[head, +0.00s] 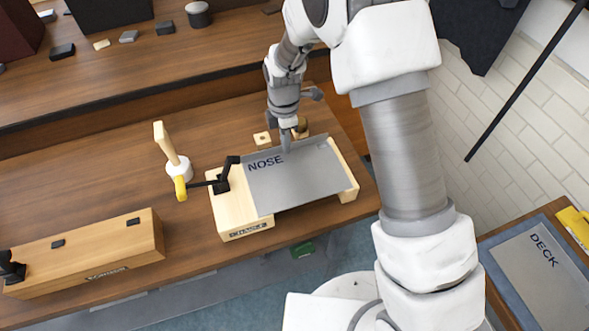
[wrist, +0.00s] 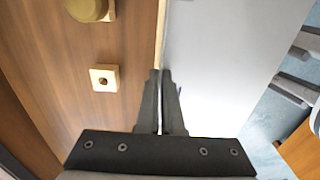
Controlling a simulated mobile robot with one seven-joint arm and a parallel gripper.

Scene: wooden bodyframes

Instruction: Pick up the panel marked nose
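The panel marked NOSE (head: 300,182) is a flat grey sheet. It lies across a light wooden block (head: 238,212) on the left and a wooden strip (head: 345,170) on the right, on the brown bench. It also fills the right of the wrist view (wrist: 235,60). My gripper (head: 287,142) is at the panel's far edge, pointing down. In the wrist view its two dark fingers (wrist: 160,75) are close together, one on each side of the panel's edge, and look shut on it. The exact contact at the fingertips is too small to see.
A long wooden box (head: 90,262) lies further left. Small wooden blocks (head: 262,138) sit behind the panel. A panel marked DECK (head: 545,270) lies on a separate table at the right.

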